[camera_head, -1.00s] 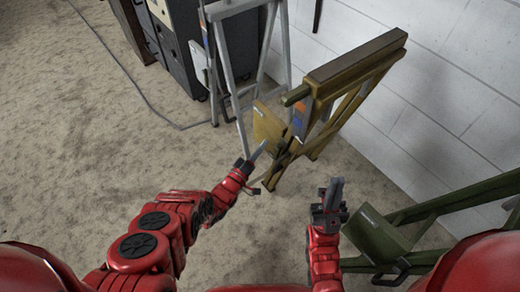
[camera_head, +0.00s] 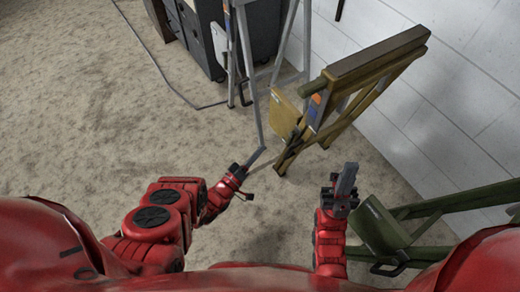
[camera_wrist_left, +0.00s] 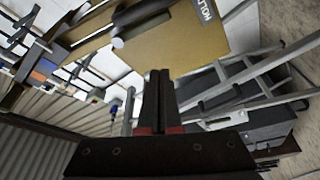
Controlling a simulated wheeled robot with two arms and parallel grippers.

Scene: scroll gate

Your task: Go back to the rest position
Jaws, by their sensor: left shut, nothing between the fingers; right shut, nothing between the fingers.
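My left gripper (camera_head: 254,158) is shut and empty, in front of the yellow stand (camera_head: 365,75). In the head view its tips are below the yellow panel (camera_head: 284,112) that hangs on the stand, and a gap shows between them. In the left wrist view the shut fingers (camera_wrist_left: 160,95) point toward the panel (camera_wrist_left: 180,45), which bears a dark label with white letters. My right gripper (camera_head: 346,180) is shut and empty, pointing up beside the green stand (camera_head: 455,200).
The green stand and its green panel (camera_head: 382,225) are close at the right of my right gripper. A grey stand (camera_head: 250,75) and dark cabinets (camera_head: 250,30) are behind. A white block wall (camera_head: 440,90) bounds the right. The carpet (camera_head: 90,120) at left is clear.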

